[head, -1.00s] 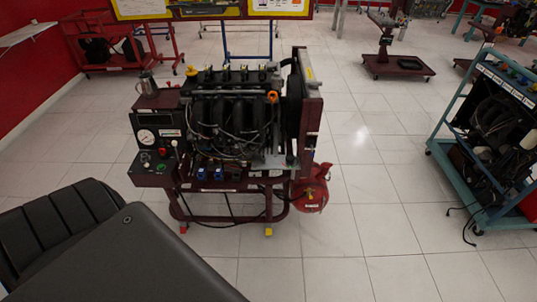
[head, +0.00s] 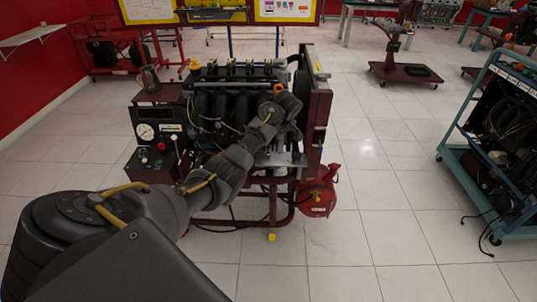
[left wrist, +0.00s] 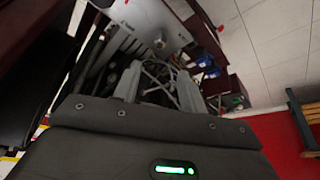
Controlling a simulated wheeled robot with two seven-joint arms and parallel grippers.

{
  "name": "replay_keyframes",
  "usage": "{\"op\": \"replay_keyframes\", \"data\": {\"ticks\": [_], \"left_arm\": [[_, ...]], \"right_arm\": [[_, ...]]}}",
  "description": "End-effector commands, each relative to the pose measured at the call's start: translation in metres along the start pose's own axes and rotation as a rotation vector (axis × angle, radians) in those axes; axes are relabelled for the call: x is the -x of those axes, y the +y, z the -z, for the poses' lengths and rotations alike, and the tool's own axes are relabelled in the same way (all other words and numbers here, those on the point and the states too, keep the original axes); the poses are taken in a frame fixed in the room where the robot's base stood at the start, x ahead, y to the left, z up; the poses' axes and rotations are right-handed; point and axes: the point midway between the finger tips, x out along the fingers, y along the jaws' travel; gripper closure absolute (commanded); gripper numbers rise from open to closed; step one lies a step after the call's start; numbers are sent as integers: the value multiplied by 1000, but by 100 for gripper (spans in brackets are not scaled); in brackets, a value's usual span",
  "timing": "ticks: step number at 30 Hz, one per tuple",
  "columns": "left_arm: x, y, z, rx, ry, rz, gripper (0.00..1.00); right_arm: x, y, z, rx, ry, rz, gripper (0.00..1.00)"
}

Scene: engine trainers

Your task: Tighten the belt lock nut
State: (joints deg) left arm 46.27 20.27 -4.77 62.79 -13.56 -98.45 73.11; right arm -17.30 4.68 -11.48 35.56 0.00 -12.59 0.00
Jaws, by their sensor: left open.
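The engine trainer (head: 225,105) stands ahead of me, with a dark engine on a maroon wheeled frame. My left arm reaches over its front, and my left gripper (head: 289,122) is at the engine's right side, by the maroon panel. Its fingertips are hard to make out there. In the left wrist view my left gripper (left wrist: 160,88) is open and empty, with hoses and engine parts beyond its fingers. A silver plate (left wrist: 145,16) lies past the fingers, with a small round bolt or nut (left wrist: 158,43) on it. I cannot tell whether this is the belt lock nut. My right gripper is out of view.
A red tank (head: 317,193) hangs at the trainer's lower right. A teal-framed trainer (head: 490,150) stands at the right, with cables on the floor. A maroon stand (head: 405,74) is behind. The white tiled floor (head: 365,225) between the trainers is clear.

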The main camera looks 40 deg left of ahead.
Motion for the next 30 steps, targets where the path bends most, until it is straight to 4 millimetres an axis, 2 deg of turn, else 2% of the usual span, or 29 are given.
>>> {"op": "replay_keyframes", "data": {"ticks": [5, 18, 23, 30], "left_arm": [[-12, 0, 0, -3, -1, 3, 58], [-91, 0, -2, -4, -1, 2, 58], [-105, 0, -1, -3, -1, 1, 58], [-109, 0, -1, -3, 0, -1, 58]], "right_arm": [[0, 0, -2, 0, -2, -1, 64], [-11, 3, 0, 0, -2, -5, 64], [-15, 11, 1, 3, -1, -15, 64], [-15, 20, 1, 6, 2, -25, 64]]}}
